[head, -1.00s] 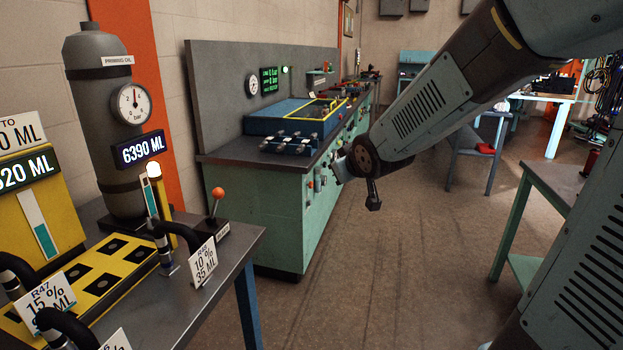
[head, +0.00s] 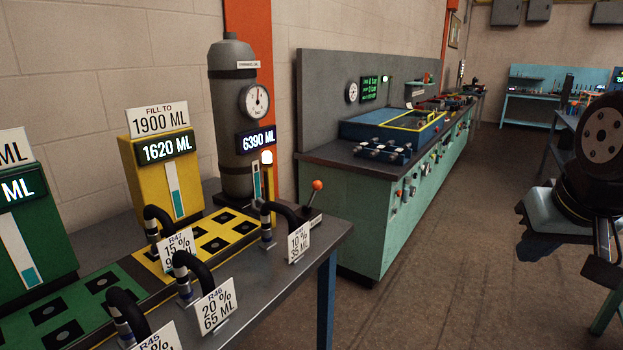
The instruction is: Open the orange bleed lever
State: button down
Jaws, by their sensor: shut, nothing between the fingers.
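The orange bleed lever (head: 317,186) is a thin stem with an orange ball on top. It stands on a small dark labelled base at the back right of the near grey bench, leaning slightly right. My gripper (head: 538,238) is at the right side of the head view, over the aisle and well away from the lever. It is shut and holds nothing; its fingertips are small and dark in this view. The grey cylinder (head: 232,130) with a round gauge and a 6390 ML display stands behind and left of the lever.
Black hoses with cards, such as the R46 hose (head: 190,262), stand along the bench (head: 325,245) front; one stands just left of the lever. A yellow fill unit (head: 160,175) reads 1620 ML. A long green bench (head: 350,225) stands behind. The aisle floor (head: 440,290) is clear.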

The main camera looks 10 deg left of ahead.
aim_at(317, 186)
jog(key=z, duration=0.05)
jog(key=k, duration=0.25)
jog(key=u, duration=0.65)
jog(key=i, duration=1.4)
jog(key=z, duration=0.65)
